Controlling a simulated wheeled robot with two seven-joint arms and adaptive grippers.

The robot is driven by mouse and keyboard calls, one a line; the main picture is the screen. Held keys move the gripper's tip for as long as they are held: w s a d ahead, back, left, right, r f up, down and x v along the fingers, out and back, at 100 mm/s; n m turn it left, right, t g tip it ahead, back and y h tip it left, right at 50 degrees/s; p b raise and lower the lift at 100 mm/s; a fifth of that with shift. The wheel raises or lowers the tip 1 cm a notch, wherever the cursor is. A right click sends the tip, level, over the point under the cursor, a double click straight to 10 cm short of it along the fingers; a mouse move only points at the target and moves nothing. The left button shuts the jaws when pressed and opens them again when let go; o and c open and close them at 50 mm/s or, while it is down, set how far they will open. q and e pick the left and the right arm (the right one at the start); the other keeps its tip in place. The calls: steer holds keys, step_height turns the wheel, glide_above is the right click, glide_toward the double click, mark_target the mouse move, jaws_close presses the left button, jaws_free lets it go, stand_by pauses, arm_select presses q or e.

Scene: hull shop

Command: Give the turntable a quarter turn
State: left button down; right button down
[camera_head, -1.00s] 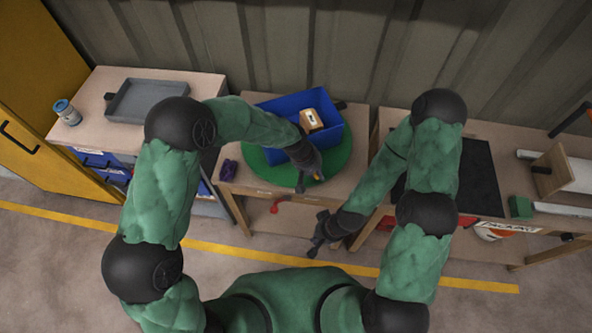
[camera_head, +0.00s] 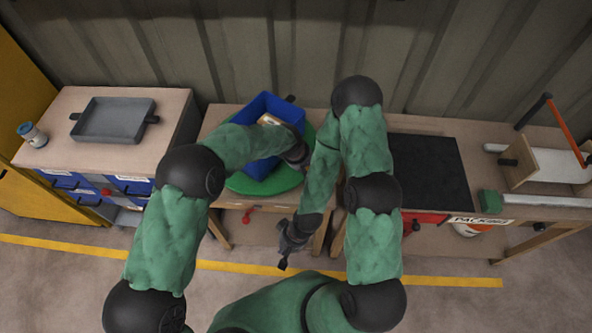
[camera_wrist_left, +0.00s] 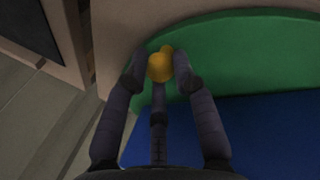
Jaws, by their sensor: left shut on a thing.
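The turntable (camera_head: 264,187) is a green disc on the middle bench, partly hidden by my left arm. A blue crate (camera_head: 287,107) stands on it, set at a slant, with a pale item (camera_head: 268,119) inside. My left gripper (camera_head: 303,161) is at the right part of the disc's rim. In the left wrist view my left gripper (camera_wrist_left: 160,75) is shut on a yellow knob (camera_wrist_left: 160,64) at the edge of the green disc (camera_wrist_left: 235,50). My right gripper (camera_head: 284,262) hangs in front of the bench, apart from the turntable; its jaws are too small to read.
A grey tray (camera_head: 114,121) and a small jar (camera_head: 32,134) stand on the left cabinet. A black mat (camera_head: 430,175), a green block (camera_head: 491,202) and a wooden fixture (camera_head: 522,163) are on the right bench. My right forearm is close to the turntable's right side.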

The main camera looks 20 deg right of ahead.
arm_select(q)
steer(key=shift+w+d+f+n+t+b, duration=0.15)
steer(key=shift+w+d+n+b, duration=0.25)
steer(key=shift+d, duration=0.3)
steer(key=shift+w+d+f+n+t+b, duration=0.15)
steer(key=shift+w+d+n+b, duration=0.15)
steer(key=shift+w+d+n, duration=0.25)
steer(key=shift+w+d+r+n+t+y+b, duration=0.1)
steer(key=shift+w+d+n+t+y+b, duration=0.1)
steer(key=shift+w+d+n+b, duration=0.4)
steer(key=shift+w+d+n+t+y+b, duration=0.1)
steer(key=shift+w+d+n+y+b, duration=0.2)
steer(key=shift+d, duration=0.35)
steer(key=shift+w+d+n+t+b, duration=0.15)
steer(key=shift+w+d+n+b, duration=0.25)
steer(key=shift+w+d+n, duration=0.25)
steer(key=shift+w+d+n+t+b, duration=0.15)
steer(key=shift+w+d+n+b, duration=0.2)
steer(key=shift+w, duration=0.35)
steer(key=shift+w+r+n, duration=0.1)
steer(key=shift+w+n, duration=0.1)
steer(key=shift+n, duration=0.05)
steer(key=shift+w+d+r, duration=0.1)
steer(key=c, duration=1.3)
jaws_free()
steer(key=shift+o, duration=1.4)
steer(key=shift+w, duration=0.1)
steer(key=shift+r, duration=0.1)
